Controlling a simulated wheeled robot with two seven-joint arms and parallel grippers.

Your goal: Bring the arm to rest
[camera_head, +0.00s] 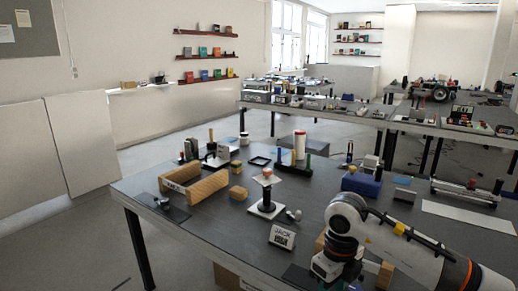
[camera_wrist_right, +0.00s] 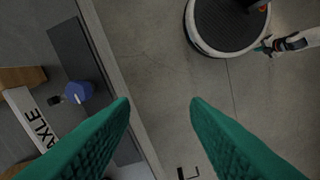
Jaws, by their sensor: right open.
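My right arm (camera_head: 395,245) reaches in from the lower right of the head view. Its wrist hangs over the front part of the near table; the fingertips cannot be made out there. In the right wrist view my right gripper (camera_wrist_right: 160,105) has two green fingers set wide apart, with nothing between them. Beneath the gap are the table edge and bare floor. My left gripper is not in the head view. A white arm end with a teal tip (camera_wrist_right: 266,46), which seems to be my left, shows small in the wrist view; its jaws are unclear.
The near table holds a wooden frame (camera_head: 193,188), a jack stand (camera_head: 267,206), a JACK sign (camera_head: 282,237) and a blue block (camera_head: 362,184). An AXLE sign (camera_wrist_right: 33,119) and a blue cylinder (camera_wrist_right: 78,92) lie left of my fingers.

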